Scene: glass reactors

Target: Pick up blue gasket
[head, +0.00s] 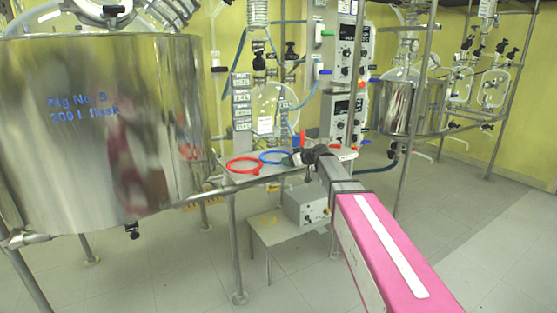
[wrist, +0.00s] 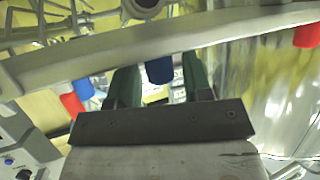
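The blue gasket (head: 275,157) is a thin ring lying flat on a small shelf, to the right of a red ring. My gripper (head: 296,158) is just right of the blue gasket in the head view, its dark end partly over the shelf. I cannot tell there whether it touches the ring. In the wrist view my gripper (wrist: 159,78) has two green fingers standing apart. A blue cylinder (wrist: 158,70) shows between them, beyond the fingers or level with them. I cannot make out the gasket in the wrist view.
The red ring (head: 243,165) lies on the shelf. A large steel vessel (head: 100,130) stands close on the left. Control boxes (head: 345,70) rise behind the shelf. A pale bar (wrist: 170,45) crosses in front of the fingers in the wrist view. Floor at right is clear.

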